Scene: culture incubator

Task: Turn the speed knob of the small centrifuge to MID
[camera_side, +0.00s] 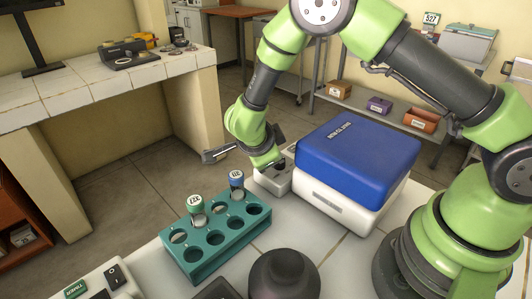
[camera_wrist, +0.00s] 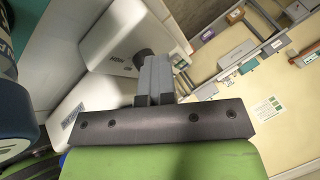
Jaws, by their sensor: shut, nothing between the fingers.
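The small centrifuge has a blue lid (camera_side: 360,150) and a white base (camera_side: 335,200), and stands right of centre in the side view. A pale control panel (camera_side: 274,181) juts from its left side. The knob's pointer is not discernible.
A dark round object (camera_side: 284,275) and a timer box (camera_side: 100,283) are at the front. Tiled bench shows between them.

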